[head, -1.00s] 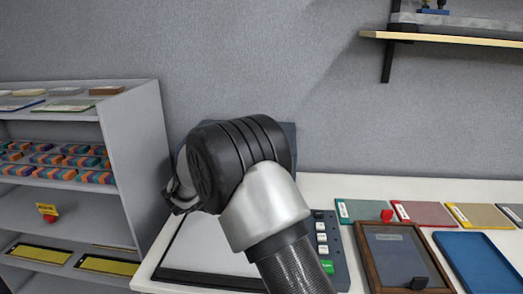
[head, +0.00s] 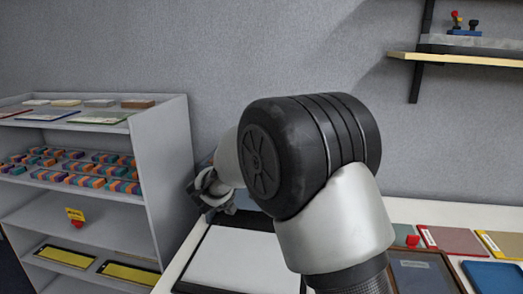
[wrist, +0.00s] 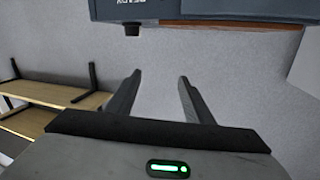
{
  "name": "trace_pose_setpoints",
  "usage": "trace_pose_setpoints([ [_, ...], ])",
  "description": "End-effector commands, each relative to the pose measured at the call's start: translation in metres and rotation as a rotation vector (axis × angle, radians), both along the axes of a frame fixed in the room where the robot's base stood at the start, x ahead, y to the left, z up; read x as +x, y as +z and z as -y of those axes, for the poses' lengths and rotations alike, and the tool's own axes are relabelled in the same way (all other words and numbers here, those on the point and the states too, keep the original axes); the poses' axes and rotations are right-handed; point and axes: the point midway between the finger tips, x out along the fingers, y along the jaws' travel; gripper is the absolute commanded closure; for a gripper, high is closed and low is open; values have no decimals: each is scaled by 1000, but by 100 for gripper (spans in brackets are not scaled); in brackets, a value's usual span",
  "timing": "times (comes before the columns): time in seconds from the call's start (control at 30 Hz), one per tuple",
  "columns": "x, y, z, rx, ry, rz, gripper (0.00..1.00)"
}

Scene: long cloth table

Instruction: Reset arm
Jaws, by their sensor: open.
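My gripper (wrist: 155,100) is open in the wrist view, with its two dark fingers apart and nothing between them. Grey wall shows behind the fingers. In the head view my arm fills the middle and right. The gripper end shows only partly, left of the big black joint, above the left end of the table (head: 185,262). Its fingertips cannot be made out there.
A grey shelf unit (head: 165,165) with small coloured blocks stands at left, close to my gripper. A white panel (head: 235,255) lies below my arm. Framed trays, including a blue one (head: 495,275), lie at right. A wall shelf (head: 460,60) is upper right.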

Motion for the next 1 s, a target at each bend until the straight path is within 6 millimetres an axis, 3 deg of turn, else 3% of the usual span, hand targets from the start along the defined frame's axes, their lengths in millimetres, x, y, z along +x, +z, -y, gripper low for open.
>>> trace_pose_setpoints([
  [0.03,0,36,4,37,78,10,53],
  [0.1,-3,64,2,77,197,-5,53],
  [0.27,-38,111,0,132,435,-89,53],
  [0.4,-94,127,6,146,588,-223,53],
  [0.57,-179,119,29,137,680,-437,53],
  [0.8,-307,77,84,121,639,-773,53],
  [1.0,-383,50,124,120,539,-963,53],
])
